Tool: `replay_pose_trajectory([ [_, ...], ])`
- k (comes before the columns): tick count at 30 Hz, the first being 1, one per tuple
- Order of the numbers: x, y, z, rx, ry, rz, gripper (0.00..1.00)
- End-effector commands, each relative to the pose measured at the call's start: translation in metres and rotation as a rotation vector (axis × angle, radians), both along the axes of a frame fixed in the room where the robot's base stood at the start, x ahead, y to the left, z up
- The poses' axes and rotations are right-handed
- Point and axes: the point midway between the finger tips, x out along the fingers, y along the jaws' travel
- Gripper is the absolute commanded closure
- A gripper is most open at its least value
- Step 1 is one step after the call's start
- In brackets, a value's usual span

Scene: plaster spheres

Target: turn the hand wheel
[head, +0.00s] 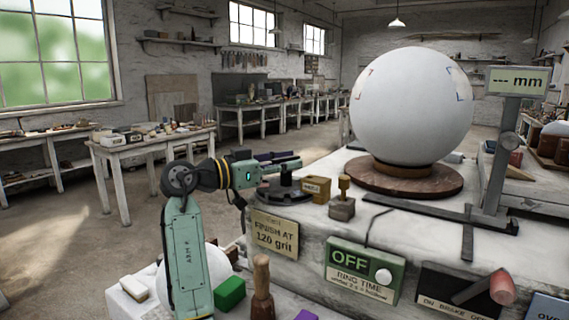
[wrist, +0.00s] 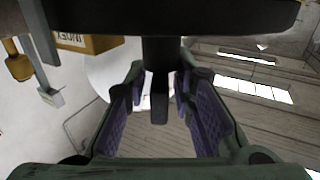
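The hand wheel (head: 283,195) is a dark disc lying flat near the left end of the stone bench, with a black upright post. In the wrist view, which looks upside down, the wheel (wrist: 210,15) fills the top and its dark post (wrist: 159,95) hangs between my fingers. My gripper (head: 292,161) reaches in from the left at the post's height. In the wrist view my gripper (wrist: 160,85) is open, its purple-padded fingers on either side of the post with gaps showing. Whether the fingertips touch the post is unclear.
An INDEX block (head: 316,189) and a small brass-topped block (head: 342,199) stand right of the wheel. A large white sphere (head: 412,106) sits on a brown turntable (head: 375,178). A panel reading OFF (head: 364,272) is on the bench front. A wooden-handled tool (head: 262,285) stands below.

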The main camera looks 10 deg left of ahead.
Motion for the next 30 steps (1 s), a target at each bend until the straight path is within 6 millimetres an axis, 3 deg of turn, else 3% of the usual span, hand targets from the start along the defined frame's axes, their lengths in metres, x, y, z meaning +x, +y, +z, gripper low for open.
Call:
replay_pose_trajectory([
  [5,0.0,-0.003,0.0,0.002,-0.001,-0.005,0.7],
  [14,-0.002,0.004,0.001,0.0,-0.003,0.003,0.7],
  [30,-0.068,0.075,0.001,0.001,-0.002,-0.001,0.7],
])
